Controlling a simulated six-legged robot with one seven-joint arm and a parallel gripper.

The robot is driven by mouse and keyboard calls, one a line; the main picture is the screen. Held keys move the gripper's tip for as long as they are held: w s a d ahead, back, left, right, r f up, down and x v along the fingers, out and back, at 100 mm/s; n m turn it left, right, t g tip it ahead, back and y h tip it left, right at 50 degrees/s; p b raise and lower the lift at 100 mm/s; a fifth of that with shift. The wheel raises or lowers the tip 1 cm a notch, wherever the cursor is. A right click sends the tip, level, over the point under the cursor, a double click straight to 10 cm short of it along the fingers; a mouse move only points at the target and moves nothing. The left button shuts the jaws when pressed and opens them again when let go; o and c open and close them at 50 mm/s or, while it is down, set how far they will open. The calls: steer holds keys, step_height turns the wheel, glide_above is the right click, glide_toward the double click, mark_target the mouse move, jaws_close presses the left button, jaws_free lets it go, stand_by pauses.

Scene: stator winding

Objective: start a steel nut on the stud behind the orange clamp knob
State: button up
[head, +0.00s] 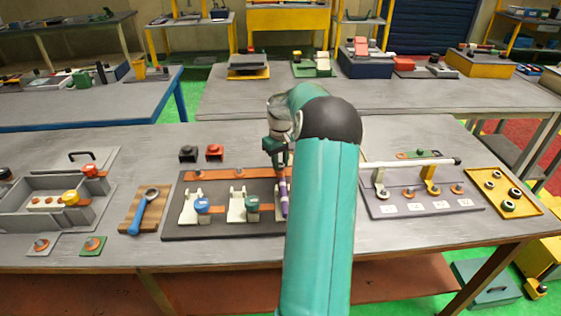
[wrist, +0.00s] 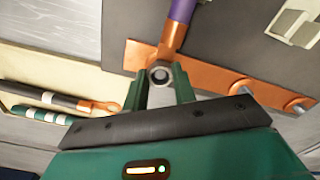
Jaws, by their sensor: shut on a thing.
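My gripper (wrist: 160,82) is shut on a small steel nut (wrist: 160,75), seen from above as a ring with a dark centre. The nut is over the copper bar (wrist: 211,77), by the end of a copper lug with a purple sleeve (wrist: 181,10). I cannot tell whether a stud is inside the nut. In the head view my gripper (head: 281,172) is over the back of the dark clamp board (head: 220,220), near the purple-sleeved cable (head: 284,198). The orange clamp knob is not visible; my arm covers the board's right part.
Clamps with a blue knob (head: 202,205) and a green knob (head: 252,202) stand left of my arm. Bare studs (wrist: 241,88) show along the bar. A yellow tray (head: 478,180) of nuts is at right. A second lug cable (wrist: 75,102) lies left in the wrist view.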

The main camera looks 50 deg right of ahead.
steer(key=shift+f, duration=0.15)
steer(key=m, duration=0.3)
steer(key=shift+a, duration=0.1)
steer(key=m, duration=0.3)
steer(key=o, duration=0.9)
steer(key=shift+o, duration=0.2)
steer(key=shift+r, duration=3.55)
